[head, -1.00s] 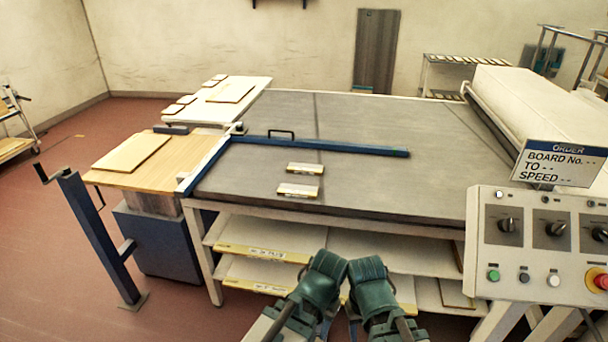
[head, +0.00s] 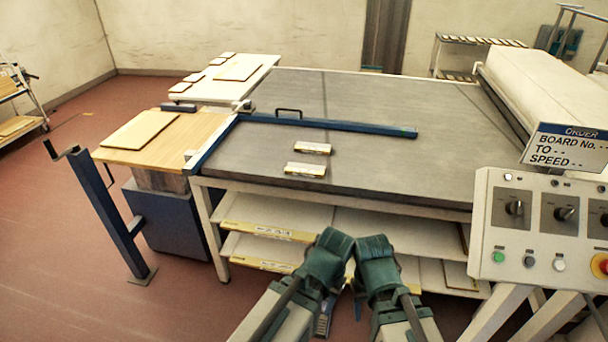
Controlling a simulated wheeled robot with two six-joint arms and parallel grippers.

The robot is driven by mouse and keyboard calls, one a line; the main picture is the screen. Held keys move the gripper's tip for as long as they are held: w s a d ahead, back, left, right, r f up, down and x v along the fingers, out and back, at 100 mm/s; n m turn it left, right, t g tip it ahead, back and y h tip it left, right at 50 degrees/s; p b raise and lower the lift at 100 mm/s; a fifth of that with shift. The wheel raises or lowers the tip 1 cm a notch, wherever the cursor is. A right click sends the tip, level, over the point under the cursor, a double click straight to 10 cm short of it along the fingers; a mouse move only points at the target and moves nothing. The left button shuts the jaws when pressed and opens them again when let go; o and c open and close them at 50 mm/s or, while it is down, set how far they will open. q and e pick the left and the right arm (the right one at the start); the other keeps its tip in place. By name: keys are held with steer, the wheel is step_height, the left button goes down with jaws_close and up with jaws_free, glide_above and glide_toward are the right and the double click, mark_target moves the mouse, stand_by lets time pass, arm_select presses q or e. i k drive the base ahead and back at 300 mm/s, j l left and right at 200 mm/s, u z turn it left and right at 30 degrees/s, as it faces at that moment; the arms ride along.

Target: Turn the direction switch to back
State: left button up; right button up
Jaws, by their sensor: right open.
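The grey control panel (head: 487,235) stands at the right edge, cut off by the frame. It carries dark rotary knobs: a left one (head: 515,208), a middle one (head: 565,214) and a third cut off at the edge. Their labels are too small to read, so I cannot tell which is the direction switch or its setting. My arms come up from the bottom centre, with dark green wrists close together. My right gripper (head: 360,286) hangs below its wrist, open, well left of the panel. My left gripper (head: 328,300) is mostly hidden by its arm; its jaws are unclear.
Below the knobs are a green button (head: 498,257), other small buttons and a red stop button (head: 602,266). An order sign (head: 565,148) stands above the panel. The large grey table (head: 380,155) with shelves beneath lies directly ahead. Open floor lies at the left.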

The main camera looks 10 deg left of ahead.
mark_target(560, 214)
steer(key=z, duration=1.35)
